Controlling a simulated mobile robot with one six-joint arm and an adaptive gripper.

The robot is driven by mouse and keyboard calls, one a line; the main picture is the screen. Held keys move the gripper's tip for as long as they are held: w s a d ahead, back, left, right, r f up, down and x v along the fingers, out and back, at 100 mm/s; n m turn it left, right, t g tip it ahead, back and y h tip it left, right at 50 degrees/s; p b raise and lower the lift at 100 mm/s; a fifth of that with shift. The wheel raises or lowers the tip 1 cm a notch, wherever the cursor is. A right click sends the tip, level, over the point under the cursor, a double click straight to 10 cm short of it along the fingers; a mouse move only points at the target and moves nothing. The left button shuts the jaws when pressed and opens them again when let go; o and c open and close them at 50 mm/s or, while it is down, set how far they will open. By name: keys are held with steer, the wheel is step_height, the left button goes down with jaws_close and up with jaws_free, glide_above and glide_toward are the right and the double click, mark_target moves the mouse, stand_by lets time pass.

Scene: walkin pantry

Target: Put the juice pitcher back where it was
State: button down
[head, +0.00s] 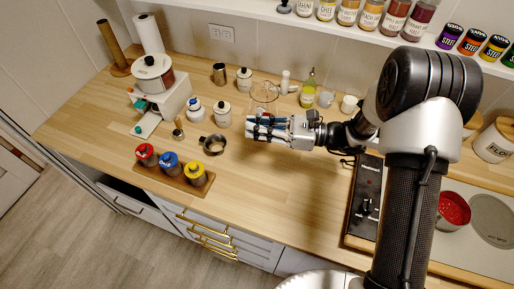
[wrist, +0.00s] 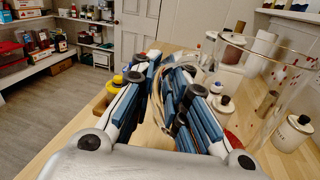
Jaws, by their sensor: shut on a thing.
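The juice pitcher (head: 264,92) is a clear glass vessel on the far side of my gripper in the head view. Its lower part is hidden behind the fingers. In the wrist view its clear wall (wrist: 262,82) fills the right side and looks tilted there. My gripper (head: 256,130) reaches in from the right over the middle of the counter. In the wrist view my blue-padded fingers (wrist: 172,95) are shut around the pitcher's handle, which they mostly cover. I cannot tell whether the pitcher's base touches the wood.
The wooden counter (head: 285,205) is clear in front of my gripper. A mug (head: 349,104) and an oil bottle (head: 309,88) stand behind. A cooktop (head: 466,245) lies at the right.

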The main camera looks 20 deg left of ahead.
step_height(320, 180, down, 8)
steer(key=b, duration=0.1)
steer(key=shift+b, duration=0.3)
steer(key=shift+f, duration=0.15)
steer(key=shift+f, duration=0.15)
steer(key=c, duration=1.6)
jaws_free()
steer(key=shift+o, duration=0.2)
